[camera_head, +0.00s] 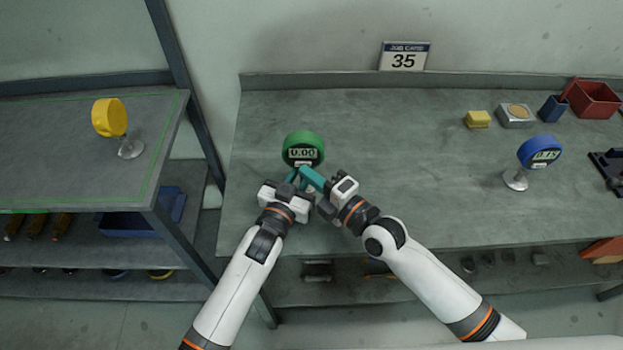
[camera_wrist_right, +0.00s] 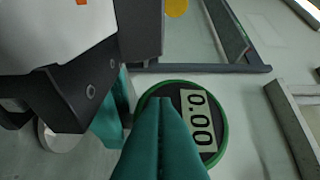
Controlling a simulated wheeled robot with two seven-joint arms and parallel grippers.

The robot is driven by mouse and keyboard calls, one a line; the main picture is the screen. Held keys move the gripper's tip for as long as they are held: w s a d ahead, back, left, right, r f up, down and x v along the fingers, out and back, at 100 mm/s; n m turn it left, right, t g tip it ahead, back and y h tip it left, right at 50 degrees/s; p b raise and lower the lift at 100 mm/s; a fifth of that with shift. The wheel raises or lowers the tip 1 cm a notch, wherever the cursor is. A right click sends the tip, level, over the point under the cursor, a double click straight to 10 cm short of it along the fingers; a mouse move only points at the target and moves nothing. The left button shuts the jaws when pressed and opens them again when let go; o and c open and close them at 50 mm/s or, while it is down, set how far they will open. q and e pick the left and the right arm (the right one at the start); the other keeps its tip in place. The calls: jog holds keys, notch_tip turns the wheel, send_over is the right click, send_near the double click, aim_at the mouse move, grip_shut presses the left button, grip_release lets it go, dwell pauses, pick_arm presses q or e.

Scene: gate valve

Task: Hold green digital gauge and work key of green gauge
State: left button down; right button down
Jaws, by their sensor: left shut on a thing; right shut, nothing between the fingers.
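The green digital gauge (camera_head: 303,147) stands on the workbench with its display reading 0.00. It also fills the middle of the right wrist view (camera_wrist_right: 218,112). My left gripper (camera_head: 293,178) is shut on the gauge's lower part, just below the dial; the exact grip is partly hidden. My right gripper (camera_head: 308,174) is shut with nothing between its teal fingers. Its fingertips are at the lower edge of the gauge face, in front of the key area. In the right wrist view the shut fingertips (camera_wrist_right: 160,105) overlap the rim and hide the key; I cannot tell if they touch it.
A blue gauge (camera_head: 540,152) stands at the right of the workbench (camera_head: 420,165). A yellow gauge (camera_head: 110,118) stands on the left table. A yellow block (camera_head: 478,119), a metal block (camera_head: 515,116), a blue cup (camera_head: 552,108) and a red bin (camera_head: 592,99) sit at the back right. The bench middle is clear.

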pick_arm(q)
jog(key=shift+s+d+f, duration=0.15)
jog(key=shift+s+d, duration=0.05)
pick_arm(e)
jog(key=shift+w+f, duration=0.15)
jog(key=shift+w, duration=0.05)
jog(key=shift+s+d, duration=0.1)
jog(key=shift+d, duration=0.05)
pick_arm(q)
jog(key=shift+f, duration=0.1)
pick_arm(e)
jog(key=shift+s+d+f, duration=0.1)
jog(key=shift+s+d, duration=0.1)
jog(key=shift+s, duration=0.05)
pick_arm(q)
jog(key=shift+f, duration=0.2)
pick_arm(e)
jog(key=v, duration=0.9)
jog(key=shift+s, duration=0.15)
pick_arm(q)
jog(key=c, duration=1.6)
grip_release()
jog(key=o, duration=0.4)
jog(key=shift+w+r, duration=0.1)
jog(key=shift+r, duration=0.15)
